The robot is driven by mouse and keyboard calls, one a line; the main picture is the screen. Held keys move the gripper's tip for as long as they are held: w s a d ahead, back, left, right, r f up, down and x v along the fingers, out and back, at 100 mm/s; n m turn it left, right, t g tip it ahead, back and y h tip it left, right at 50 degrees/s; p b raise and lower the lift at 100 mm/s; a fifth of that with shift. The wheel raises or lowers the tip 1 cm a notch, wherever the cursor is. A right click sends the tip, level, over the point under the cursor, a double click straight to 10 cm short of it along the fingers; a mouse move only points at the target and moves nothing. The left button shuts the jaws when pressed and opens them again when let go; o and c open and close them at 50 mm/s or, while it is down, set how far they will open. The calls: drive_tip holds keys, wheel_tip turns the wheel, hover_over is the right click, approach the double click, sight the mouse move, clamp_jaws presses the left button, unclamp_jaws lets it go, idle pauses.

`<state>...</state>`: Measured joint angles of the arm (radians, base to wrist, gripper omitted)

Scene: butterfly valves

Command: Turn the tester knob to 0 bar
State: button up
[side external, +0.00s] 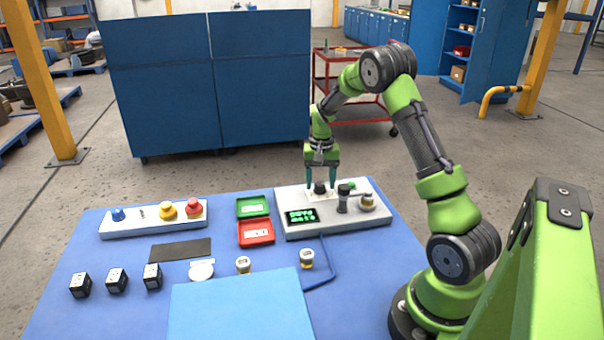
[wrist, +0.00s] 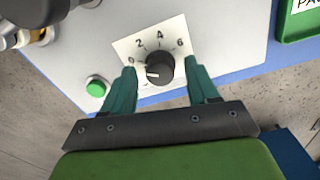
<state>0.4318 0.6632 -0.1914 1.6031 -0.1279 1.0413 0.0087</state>
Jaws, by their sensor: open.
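The tester (side external: 290,228) is a light grey box at the back right of the blue table, with a green-lit display (side external: 301,216). Its black round knob (wrist: 160,68) sits on a white dial plate marked 0, 2, 4 and 6. The knob's white mark points left, close to the 0 side; I cannot tell if it lines up exactly. The knob also shows in the side view (side external: 320,188). My gripper (side external: 321,184) points down over it, open, one teal finger on each side. In the wrist view, gaps show between the fingers and the knob.
A green button (wrist: 97,87) is beside the dial. A black cylinder (side external: 343,198) and a gold-and-white valve (side external: 367,202) stand on the tester, right of the knob. Green (side external: 252,207) and red (side external: 256,232) trays lie to its left.

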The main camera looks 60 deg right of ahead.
sight(320, 183)
wheel_tip(320, 183, up, 17)
idle(0.4)
drive_tip(key=shift+f, duration=0.1)
drive_tip(key=s+a+r+n+t, duration=0.1)
drive_tip(key=s+a+n+t, duration=0.1)
drive_tip(key=s+a, duration=0.3)
drive_tip(key=s+a+r+n+t+y, duration=0.1)
drive_tip(key=s+a, duration=0.4)
drive_tip(key=a, duration=0.9)
drive_tip(key=s+a+r+n+t+y, duration=0.1)
drive_tip(key=s+a+n+t, duration=0.3)
drive_tip(key=a, duration=0.5)
drive_tip(key=shift+s+a+r, duration=0.25)
drive_tip(key=shift+s+r, duration=0.1)
drive_tip(key=shift+s, duration=0.6)
